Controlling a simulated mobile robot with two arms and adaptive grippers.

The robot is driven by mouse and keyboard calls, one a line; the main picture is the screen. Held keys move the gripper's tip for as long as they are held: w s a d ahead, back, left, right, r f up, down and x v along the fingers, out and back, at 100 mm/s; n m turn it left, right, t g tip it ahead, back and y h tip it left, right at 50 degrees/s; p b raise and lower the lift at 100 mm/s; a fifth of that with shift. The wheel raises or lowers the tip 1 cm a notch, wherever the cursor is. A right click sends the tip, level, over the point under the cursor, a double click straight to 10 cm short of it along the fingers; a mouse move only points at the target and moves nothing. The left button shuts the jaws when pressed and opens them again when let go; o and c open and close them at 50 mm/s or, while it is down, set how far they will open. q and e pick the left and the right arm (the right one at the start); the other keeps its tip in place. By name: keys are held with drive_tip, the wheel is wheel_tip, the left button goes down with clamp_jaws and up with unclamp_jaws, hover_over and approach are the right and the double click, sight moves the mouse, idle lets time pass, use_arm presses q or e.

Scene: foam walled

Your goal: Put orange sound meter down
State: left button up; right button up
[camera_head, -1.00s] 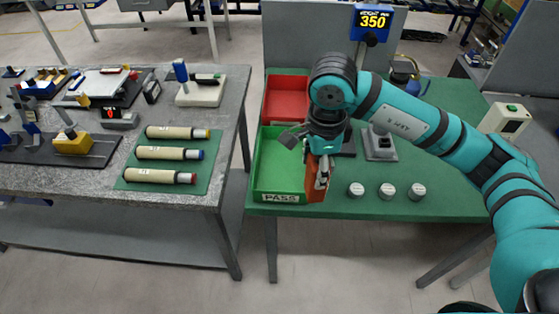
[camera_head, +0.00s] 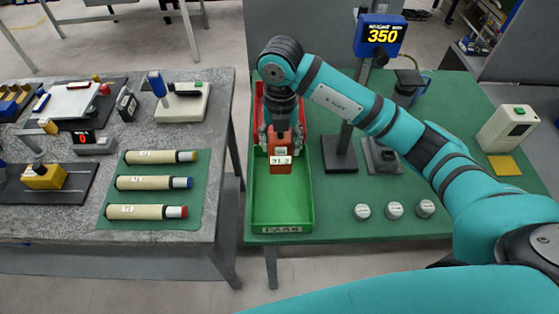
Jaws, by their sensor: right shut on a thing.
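The orange sound meter (camera_head: 281,160) shows a pale display with dark digits and hangs upright below my right gripper (camera_head: 281,132). My right gripper is shut on its upper part. The meter is over the back part of the green tray (camera_head: 258,210), which has a "PASS" label at its front. I cannot tell whether the meter touches the tray's floor. My right arm comes in from the right and covers part of the red tray (camera_head: 257,105) behind. My left gripper is not in view.
Three grey round weights (camera_head: 394,210) stand right of the green tray. A post on a dark base carries a blue "350" display (camera_head: 380,36). A grey table (camera_head: 222,130) at left holds tubes on a green mat (camera_head: 196,203) and several tools.

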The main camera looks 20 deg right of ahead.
sight(281, 156)
drive_tip(key=shift+f, duration=1.2)
wheel_tip(281, 156, down, 3)
drive_tip(key=shift+w+f+p, duration=0.1)
drive_tip(key=shift+f+p, duration=0.05)
drive_tip(key=shift+p, duration=0.5)
drive_tip(key=shift+f, duration=0.2)
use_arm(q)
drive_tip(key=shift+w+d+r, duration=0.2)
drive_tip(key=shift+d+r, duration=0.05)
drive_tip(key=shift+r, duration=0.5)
use_arm(e)
drive_tip(key=o, duration=1.5)
drive_tip(key=shift+c, duration=0.2)
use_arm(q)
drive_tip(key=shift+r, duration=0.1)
use_arm(e)
drive_tip(key=shift+r, duration=0.2)
